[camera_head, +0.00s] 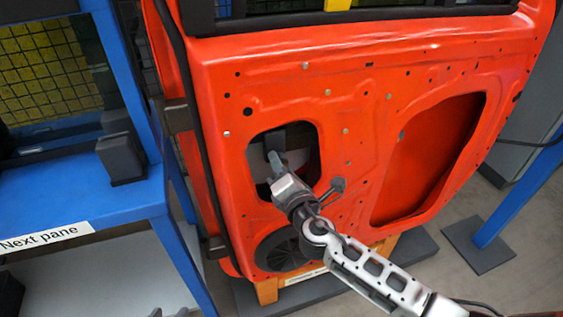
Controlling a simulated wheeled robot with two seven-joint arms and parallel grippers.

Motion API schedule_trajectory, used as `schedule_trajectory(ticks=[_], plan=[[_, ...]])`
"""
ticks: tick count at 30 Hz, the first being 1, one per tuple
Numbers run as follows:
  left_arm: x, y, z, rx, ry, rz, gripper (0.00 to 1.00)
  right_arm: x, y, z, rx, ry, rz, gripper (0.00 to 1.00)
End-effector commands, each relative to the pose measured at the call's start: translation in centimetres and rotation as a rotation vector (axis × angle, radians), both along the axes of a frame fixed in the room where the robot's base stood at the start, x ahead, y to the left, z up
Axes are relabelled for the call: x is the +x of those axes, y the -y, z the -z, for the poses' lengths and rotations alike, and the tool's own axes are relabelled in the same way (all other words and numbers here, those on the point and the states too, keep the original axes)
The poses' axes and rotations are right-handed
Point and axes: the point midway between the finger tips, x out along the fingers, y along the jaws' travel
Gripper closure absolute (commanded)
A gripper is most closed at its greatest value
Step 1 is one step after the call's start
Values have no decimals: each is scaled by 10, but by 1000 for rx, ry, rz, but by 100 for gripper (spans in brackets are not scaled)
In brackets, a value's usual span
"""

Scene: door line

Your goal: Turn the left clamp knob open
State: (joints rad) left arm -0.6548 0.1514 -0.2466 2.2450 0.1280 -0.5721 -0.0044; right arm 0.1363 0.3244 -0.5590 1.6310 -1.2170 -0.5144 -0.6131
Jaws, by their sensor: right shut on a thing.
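A red-orange door panel (300,80) stands upright in front of me. It has a rounded opening at its left and a large opening at its right. My right gripper (278,170) is at the lower part of the left opening, its arm reaching in from the lower right. It is shut at a grey stub that I take for the left clamp knob (274,158), mostly hidden by the gripper. A dark knob-like part on a short stem (338,185) shows just right of the gripper. My left gripper is out of view.
A blue frame (85,190) with a "Next pane" label and a dark block (121,158) stands at the left. A round speaker grille (282,252) sits low in the door. A blue post (520,185) on a dark foot stands at the right.

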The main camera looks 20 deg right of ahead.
Motion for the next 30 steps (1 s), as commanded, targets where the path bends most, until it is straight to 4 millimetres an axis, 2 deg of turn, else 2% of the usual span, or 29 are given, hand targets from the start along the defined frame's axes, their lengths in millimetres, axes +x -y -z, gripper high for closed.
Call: schedule_trajectory(ticks=[5,12,28,29,30], plan=[[-1,-1,-12,-3,17,-8,64,-1,-1,0,-101,1,-3,89],[-3,-3,-15,-2,24,-12,64,-1,-1,1,-177,4,-5,89],[-2,-4,-17,1,27,-14,64,-1,-1,2,-199,5,-5,89],[-2,-4,-17,1,27,-14,64,-1,-1,2,-199,5,-5,61],[-2,-4,-17,1,27,-14,64,-1,-1,2,-198,5,-5,50]])
